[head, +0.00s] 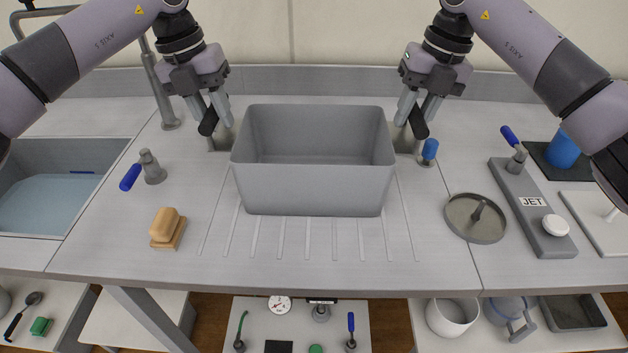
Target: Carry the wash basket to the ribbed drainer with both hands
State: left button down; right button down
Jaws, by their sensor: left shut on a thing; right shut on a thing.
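The wash basket (315,190) is a grey, open-topped rectangular bin, level and empty as far as I can see inside. It is over the back part of the ribbed drainer (292,240), whose ribs run out in front of it; I cannot tell whether it touches the surface. My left gripper (209,122) is shut on a black grip at the basket's left side. My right gripper (417,122) is shut on a matching black grip at its right side. The join between the grips and the basket is hard to see.
A sponge-topped block (166,228) and a blue-handled tap (148,168) stand left, beside a water-filled sink (45,205). At right are a blue-capped knob (429,151), a round grey dish (475,218) and the JET unit (533,205). The ribbed area in front is clear.

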pick_arm(q)
jog(key=shift+f, duration=0.2)
pick_arm(e)
jog(key=shift+f, duration=0.15)
pick_arm(q)
jog(key=c, duration=0.8)
grip_release()
jog(key=shift+c, duration=0.2)
pick_arm(e)
jog(key=c, duration=0.8)
grip_release()
jog(key=shift+c, duration=0.2)
pick_arm(q)
jog(key=shift+r, duration=0.1)
notch_tip(320, 180, up, 12)
jog(key=a, duration=0.2)
jog(key=shift+a, duration=0.2)
pick_arm(e)
notch_tip(320, 180, up, 12)
jog(key=d, duration=0.2)
jog(key=shift+d, duration=0.2)
